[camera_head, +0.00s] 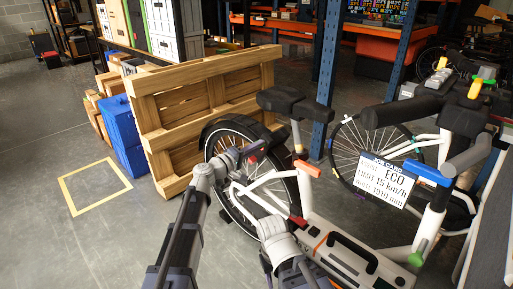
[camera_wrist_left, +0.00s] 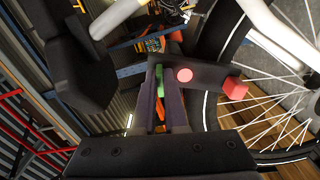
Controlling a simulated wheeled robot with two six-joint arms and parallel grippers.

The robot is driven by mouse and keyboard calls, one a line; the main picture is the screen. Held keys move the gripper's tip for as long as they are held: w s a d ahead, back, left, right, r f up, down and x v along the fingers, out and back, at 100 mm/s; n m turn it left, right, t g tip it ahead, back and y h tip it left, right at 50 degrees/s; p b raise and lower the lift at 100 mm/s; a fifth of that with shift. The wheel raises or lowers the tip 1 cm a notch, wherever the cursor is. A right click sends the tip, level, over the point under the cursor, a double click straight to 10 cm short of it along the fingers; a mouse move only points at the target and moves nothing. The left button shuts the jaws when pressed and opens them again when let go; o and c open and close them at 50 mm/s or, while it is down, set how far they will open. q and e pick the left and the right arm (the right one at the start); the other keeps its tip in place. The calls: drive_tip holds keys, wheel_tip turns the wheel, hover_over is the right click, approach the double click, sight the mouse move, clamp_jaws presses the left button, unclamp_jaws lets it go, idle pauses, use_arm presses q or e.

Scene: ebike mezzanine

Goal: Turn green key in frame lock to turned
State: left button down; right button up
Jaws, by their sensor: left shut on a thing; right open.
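In the left wrist view the green key (camera_wrist_left: 160,80) sits between the two dark fingers of my left gripper (camera_wrist_left: 161,100), which is shut on it. The key is upright in that picture, against the dark frame lock (camera_wrist_left: 205,77), which has a pink round spot and a red block at its end. In the head view my left gripper (camera_head: 252,153) is at the rear wheel of the white ebike (camera_head: 270,183); the key is too small to make out there. How far the key is turned cannot be told. My right gripper (camera_head: 267,264) is low by the bike, its fingers mostly hidden.
A wooden pallet (camera_head: 180,130) leans behind the rear wheel, with blue crates (camera_head: 122,135) to its left. A black saddle (camera_head: 294,103) overhangs the lock area. A sign plate (camera_head: 384,180) hangs on the right.

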use_arm(q)
drive_tip(key=shift+s, duration=0.1)
idle(0.3)
drive_tip(key=c, duration=1)
unclamp_jaws()
drive_tip(key=shift+o, duration=0.2)
drive_tip(key=v, duration=0.7)
drive_tip(key=shift+s+a, duration=0.3)
